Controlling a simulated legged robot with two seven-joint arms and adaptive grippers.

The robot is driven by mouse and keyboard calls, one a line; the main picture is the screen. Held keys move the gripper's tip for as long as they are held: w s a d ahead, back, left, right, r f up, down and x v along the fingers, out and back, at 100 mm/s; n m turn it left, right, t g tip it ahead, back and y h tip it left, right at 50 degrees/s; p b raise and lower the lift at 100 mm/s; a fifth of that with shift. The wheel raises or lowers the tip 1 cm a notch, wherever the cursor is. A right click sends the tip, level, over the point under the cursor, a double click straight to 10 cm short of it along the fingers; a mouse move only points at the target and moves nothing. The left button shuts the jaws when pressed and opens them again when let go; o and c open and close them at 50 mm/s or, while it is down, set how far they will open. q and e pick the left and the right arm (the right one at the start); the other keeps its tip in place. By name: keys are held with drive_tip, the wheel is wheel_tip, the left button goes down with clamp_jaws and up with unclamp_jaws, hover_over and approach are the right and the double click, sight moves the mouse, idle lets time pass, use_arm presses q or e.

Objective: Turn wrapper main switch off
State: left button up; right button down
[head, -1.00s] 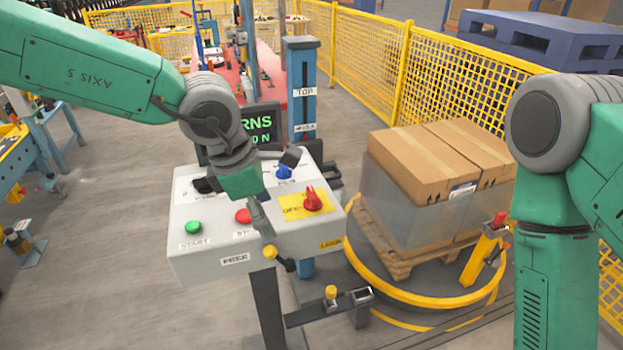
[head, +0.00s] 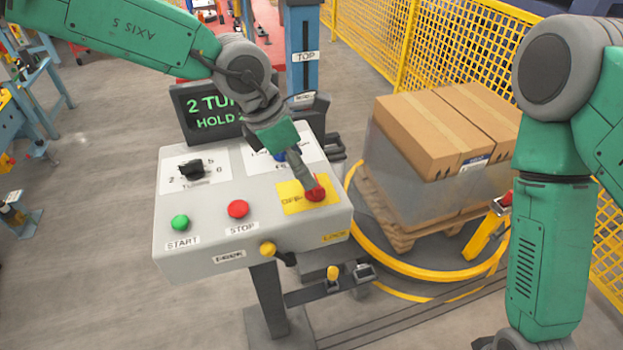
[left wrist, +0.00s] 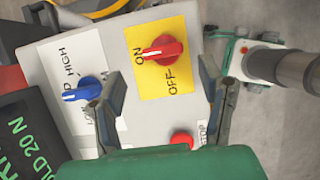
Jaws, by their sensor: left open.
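The main switch is a red rotary knob (head: 315,194) on a yellow plate (head: 291,205) at the right of the grey control box. In the left wrist view the red knob (left wrist: 163,49) lies with its narrow end towards ON; OFF is printed beside it. My left gripper (head: 304,184) is right at the knob in the head view, hiding part of it and its plate. In the left wrist view my left gripper (left wrist: 160,66) is open, its fingers apart on either side of the yellow plate.
The box (head: 185,262) also bears a green START button (head: 180,222), a red STOP button (head: 238,209), a black dial (head: 191,168) and a blue knob (left wrist: 84,89). A display (head: 208,117) stands behind. Boxes (head: 430,130) on a turntable (head: 430,272) are at right.

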sight(317, 181)
use_arm(q)
drive_tip(key=x, duration=0.4)
drive_tip(key=shift+s+d+f, duration=0.1)
drive_tip(key=shift+d, duration=0.3)
drive_tip(key=shift+d+f, duration=0.5)
drive_tip(key=shift+a, duration=0.45)
drive_tip(key=c, duration=1.2)
